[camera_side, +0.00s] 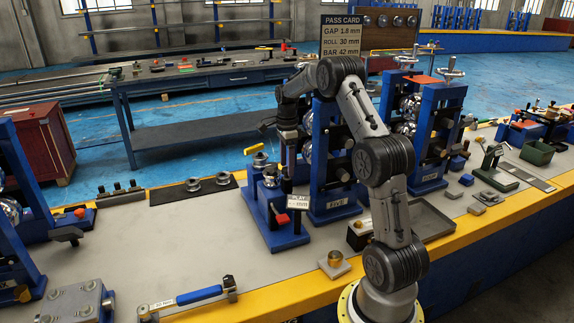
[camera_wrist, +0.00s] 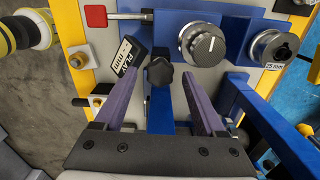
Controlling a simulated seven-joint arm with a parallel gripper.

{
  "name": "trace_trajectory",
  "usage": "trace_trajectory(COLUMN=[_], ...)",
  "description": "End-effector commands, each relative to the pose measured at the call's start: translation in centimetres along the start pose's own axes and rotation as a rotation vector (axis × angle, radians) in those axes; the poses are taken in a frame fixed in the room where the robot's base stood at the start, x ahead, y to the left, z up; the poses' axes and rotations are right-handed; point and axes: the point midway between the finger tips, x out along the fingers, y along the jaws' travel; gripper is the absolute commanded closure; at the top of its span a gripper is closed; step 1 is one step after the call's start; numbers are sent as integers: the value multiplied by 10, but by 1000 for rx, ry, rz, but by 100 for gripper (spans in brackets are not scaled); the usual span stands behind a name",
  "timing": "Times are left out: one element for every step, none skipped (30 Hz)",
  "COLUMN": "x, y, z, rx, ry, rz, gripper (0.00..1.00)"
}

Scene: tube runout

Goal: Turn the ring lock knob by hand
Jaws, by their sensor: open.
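In the wrist view my gripper (camera_wrist: 168,80) is open, its two fingers reaching toward a black lobed knob (camera_wrist: 159,72) on a blue fixture. The knob shows between the fingertips; I cannot tell whether they touch it. A round dial knob (camera_wrist: 205,45) with a silver rim and white mark is just beyond, to the right. Neither knob is labelled, so I cannot tell for sure which is the ring lock. A tag reading PLAY mm (camera_wrist: 126,60) is by the left finger. In the side view the fingers point down at the blue fixture (camera_side: 272,238), where the knobs are not clear.
A silver collar marked 25 mm (camera_wrist: 272,47) and a red-handled lever (camera_wrist: 97,16) flank the knobs. Blue roll stands (camera_side: 333,210) rise close to the right of the fixture. A grey tray (camera_side: 432,222) lies beyond my arm.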

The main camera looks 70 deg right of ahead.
Motion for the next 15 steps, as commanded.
trace_trajectory(x=[-6,-8,-12,-15,-18,-21,-24,-26,-30,-33,-36,-40,-42,-45,-48], y=[-1,-1,-1,-1,-1,-1,-1,0,-1,-1,-1,-1,-1,-1,-1], z=[0,0,0,0,0,0,0,0,0,0,0,0,0,0,0], rx=[0,0,0,0,1,1,1,1,1,1,1,1,1,1,1], ry=[0,0,0,0,0,0,0,0,0,0,0,0,0,0,0], rz=[-4,-5,-4,-4,-5,-5,-4,-3,-4,-4,-4,-4,-5,-5,-4], gripper=[28,28,28,28,28,28,28,28,28,28,28,28,28,28,28])
